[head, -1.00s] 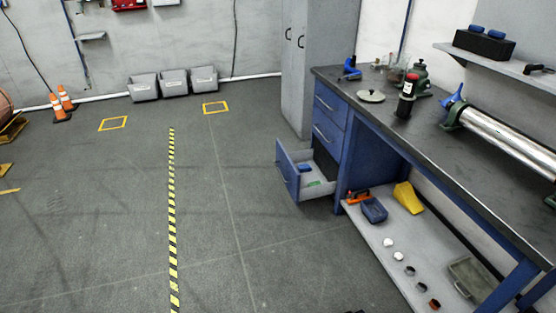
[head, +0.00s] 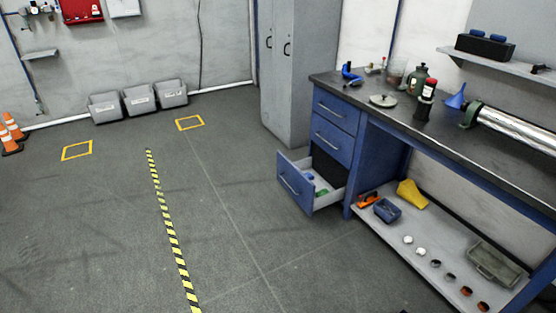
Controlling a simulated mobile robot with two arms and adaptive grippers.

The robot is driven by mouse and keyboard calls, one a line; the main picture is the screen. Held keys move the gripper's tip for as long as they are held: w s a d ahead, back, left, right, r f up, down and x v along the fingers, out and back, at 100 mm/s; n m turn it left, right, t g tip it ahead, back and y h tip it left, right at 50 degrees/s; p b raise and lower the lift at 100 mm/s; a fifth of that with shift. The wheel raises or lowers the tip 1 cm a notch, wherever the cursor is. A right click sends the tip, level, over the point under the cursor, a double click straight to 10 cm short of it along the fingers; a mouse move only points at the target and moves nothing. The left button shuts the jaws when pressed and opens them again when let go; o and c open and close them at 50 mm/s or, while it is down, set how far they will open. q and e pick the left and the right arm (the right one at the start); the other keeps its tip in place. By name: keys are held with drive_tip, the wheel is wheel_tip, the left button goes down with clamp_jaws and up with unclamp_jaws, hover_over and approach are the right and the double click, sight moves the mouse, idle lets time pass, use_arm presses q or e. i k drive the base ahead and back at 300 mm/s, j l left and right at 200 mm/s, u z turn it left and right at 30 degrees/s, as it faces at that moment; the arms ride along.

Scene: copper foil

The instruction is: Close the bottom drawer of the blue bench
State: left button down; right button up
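The blue bench (head: 420,115) stands on the right with a dark top and a column of drawers at its left end. Its bottom drawer (head: 294,188) is pulled out towards the floor, with a blue front and a grey handle. The two drawers above, the top one (head: 336,108) and the middle one (head: 332,139), are shut. Neither of my grippers shows clearly in the head view.
A grey cabinet (head: 298,75) stands left of the bench. The bench's lower shelf (head: 390,225) holds a yellow piece (head: 411,194), a blue bin (head: 387,210) and several small parts. Grey bins (head: 139,99) line the wall. The floor (head: 225,220) before the drawer is clear.

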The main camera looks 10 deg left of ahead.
sight(291, 176)
drive_tip(key=i+j+z, duration=0.2)
drive_tip(key=i+j, duration=0.2)
drive_tip(key=j, duration=0.2)
drive_tip(key=i+j+z, duration=0.1)
drive_tip(key=j, duration=0.2)
drive_tip(key=i+j+z, duration=0.1)
drive_tip(key=i+j, duration=0.15)
drive_tip(key=i+j+z, duration=0.1)
drive_tip(key=j, duration=0.35)
drive_tip(key=i+j+z, duration=0.1)
drive_tip(key=j, duration=0.25)
drive_tip(key=i, duration=0.1)
